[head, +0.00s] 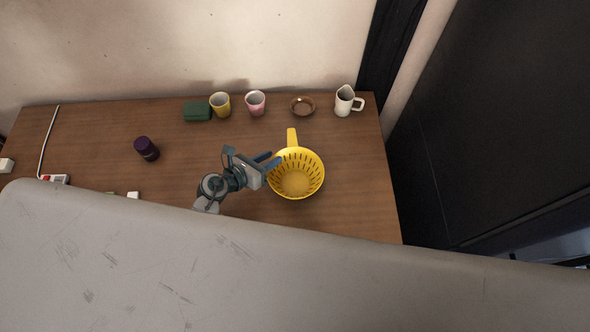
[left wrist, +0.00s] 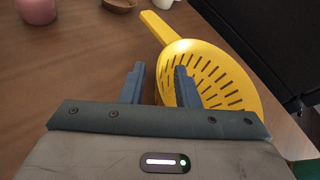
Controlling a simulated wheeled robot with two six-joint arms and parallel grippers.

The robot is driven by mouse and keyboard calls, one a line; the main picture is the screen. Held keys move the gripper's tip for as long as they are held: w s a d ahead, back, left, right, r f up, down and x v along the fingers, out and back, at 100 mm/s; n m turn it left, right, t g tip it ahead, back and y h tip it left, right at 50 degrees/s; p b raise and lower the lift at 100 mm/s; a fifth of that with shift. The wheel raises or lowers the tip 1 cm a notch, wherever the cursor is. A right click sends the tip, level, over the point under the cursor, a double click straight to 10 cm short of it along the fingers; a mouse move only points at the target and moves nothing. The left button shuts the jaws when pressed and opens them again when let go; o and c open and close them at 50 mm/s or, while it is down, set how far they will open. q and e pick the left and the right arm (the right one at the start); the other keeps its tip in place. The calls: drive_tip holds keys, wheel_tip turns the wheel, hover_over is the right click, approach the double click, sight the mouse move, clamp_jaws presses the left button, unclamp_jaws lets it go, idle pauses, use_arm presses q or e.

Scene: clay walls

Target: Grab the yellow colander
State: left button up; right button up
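The yellow colander (head: 297,176) stands on the wooden table, its handle (head: 292,138) pointing to the back. My left gripper (head: 271,163) is open at the colander's left side, close to the rim. In the left wrist view the colander (left wrist: 208,72) is ahead and to the right, and the open fingers (left wrist: 160,82) are spread. The right finger overlaps the colander's near-left wall there, while the left finger is over the table. I cannot tell whether a finger touches the colander. My right gripper is not in view.
Along the back of the table (head: 95,135) stand a green block (head: 197,111), a yellow cup (head: 220,104), a pink cup (head: 255,103), a brown bowl (head: 302,106) and a white pitcher (head: 344,101). A dark purple object (head: 147,149) is at left. A power strip (head: 54,179) lies at far left.

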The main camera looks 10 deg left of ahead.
use_arm(q)
drive_tip(key=shift+w+d+f, duration=0.15)
drive_tip(key=shift+w+d, duration=0.05)
drive_tip(key=shift+w, duration=0.05)
drive_tip(key=shift+s, duration=0.1)
clamp_jaws()
